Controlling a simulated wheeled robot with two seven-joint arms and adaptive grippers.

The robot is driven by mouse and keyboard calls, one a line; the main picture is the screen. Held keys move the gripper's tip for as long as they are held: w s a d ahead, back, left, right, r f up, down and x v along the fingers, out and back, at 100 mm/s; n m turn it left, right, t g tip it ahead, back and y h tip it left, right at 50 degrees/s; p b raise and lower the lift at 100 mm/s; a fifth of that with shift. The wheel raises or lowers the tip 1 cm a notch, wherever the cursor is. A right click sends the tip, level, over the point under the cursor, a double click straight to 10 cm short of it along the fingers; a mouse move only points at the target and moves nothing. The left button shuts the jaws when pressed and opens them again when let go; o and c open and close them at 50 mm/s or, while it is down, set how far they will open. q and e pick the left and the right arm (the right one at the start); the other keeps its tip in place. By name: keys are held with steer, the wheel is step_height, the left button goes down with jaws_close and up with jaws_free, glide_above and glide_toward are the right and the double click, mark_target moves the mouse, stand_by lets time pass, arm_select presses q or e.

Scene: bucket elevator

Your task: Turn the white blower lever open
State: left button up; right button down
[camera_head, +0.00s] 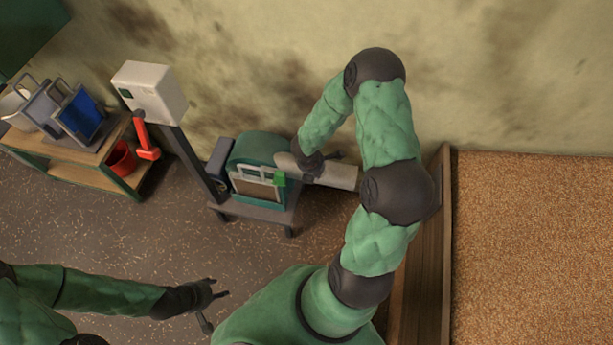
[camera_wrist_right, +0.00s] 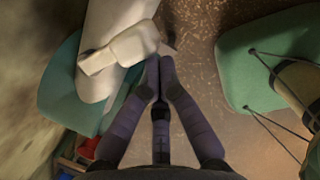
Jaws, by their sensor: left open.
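The teal blower machine (camera_head: 262,150) stands on a low stand against the wall, with a pale pipe (camera_head: 343,177) leading right from it. In the right wrist view the white lever (camera_wrist_right: 128,47) lies across the pale pipe (camera_wrist_right: 95,80), beside the teal housing (camera_wrist_right: 62,95). My right gripper (camera_wrist_right: 159,62) has its fingertips together at the lever's right end; contact is unclear. In the head view my right gripper (camera_head: 325,157) is over the pipe and hides the lever. My left gripper (camera_head: 224,288) is open and empty above the floor.
A grey post with a white box (camera_head: 150,90) and a red handle (camera_head: 146,140) stands left of the blower. A wooden-walled grain bin (camera_head: 445,250) borders the right. Open floor lies between.

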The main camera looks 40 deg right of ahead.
steer(key=d+n, duration=0.2)
steer(key=d, duration=0.1)
steer(key=shift+s+n+t, duration=0.2)
steer(key=shift+n+t, duration=0.1)
steer(key=shift+n, duration=0.1)
steer(key=shift+w+d+n+p, duration=0.15)
steer(key=shift+d+n+p, duration=0.3)
steer(key=shift+d, duration=0.45)
steer(key=shift+w+d+n+p, duration=0.15)
steer(key=shift+d+n+p, duration=0.2)
steer(key=shift+d+n, duration=0.35)
steer(key=shift+d, duration=0.2)
steer(key=v, duration=1.2)
steer(key=shift+s+d, duration=0.2)
